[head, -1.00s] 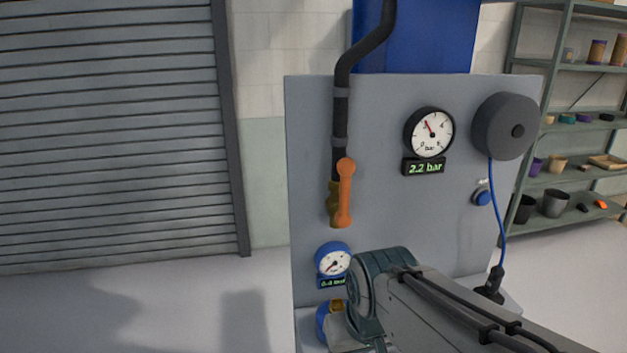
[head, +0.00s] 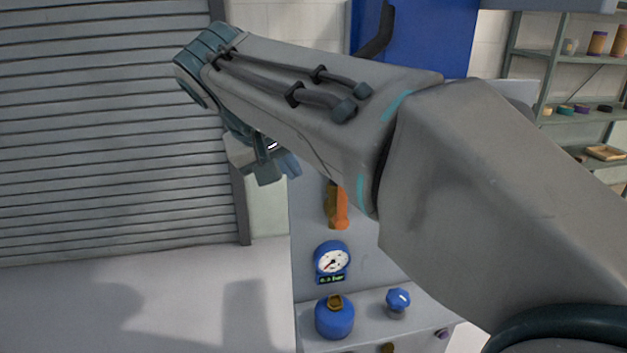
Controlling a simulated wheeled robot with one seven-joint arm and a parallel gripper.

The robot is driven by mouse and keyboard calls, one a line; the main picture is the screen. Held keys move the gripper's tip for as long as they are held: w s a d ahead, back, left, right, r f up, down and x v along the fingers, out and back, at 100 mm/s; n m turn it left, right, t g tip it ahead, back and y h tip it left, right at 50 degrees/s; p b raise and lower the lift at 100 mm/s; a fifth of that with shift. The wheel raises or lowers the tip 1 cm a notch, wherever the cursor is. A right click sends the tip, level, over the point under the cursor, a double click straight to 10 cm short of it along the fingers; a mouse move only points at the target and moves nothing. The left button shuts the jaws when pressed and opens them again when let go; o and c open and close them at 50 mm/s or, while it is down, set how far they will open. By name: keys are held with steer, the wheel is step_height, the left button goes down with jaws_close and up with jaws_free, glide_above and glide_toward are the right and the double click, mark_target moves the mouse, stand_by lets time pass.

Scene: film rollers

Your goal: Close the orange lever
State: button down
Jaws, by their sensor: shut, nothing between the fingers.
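The orange lever (head: 341,210) is on the grey panel (head: 308,225), on a brass-coloured valve body (head: 330,205). Only its lower part shows, hanging straight down; my arm hides the upper part. My gripper (head: 278,170) is shut and empty, up and to the left of the lever, near the panel's left edge. It is apart from the lever in the picture; the depth between them is hard to tell.
Below the lever are a blue gauge (head: 332,262), a blue canister (head: 334,320) and a blue knob (head: 398,300). My arm covers most of the panel's upper part. A roller shutter (head: 100,150) is at left, shelves (head: 570,60) at right.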

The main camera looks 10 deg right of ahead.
steer(key=w+d+f+p, duration=0.2)
steer(key=w+d+f, duration=0.3)
steer(key=d+f, duration=0.3)
steer(key=shift+w+p, duration=0.2)
steer(key=shift+p, duration=0.15)
stand_by(0.5)
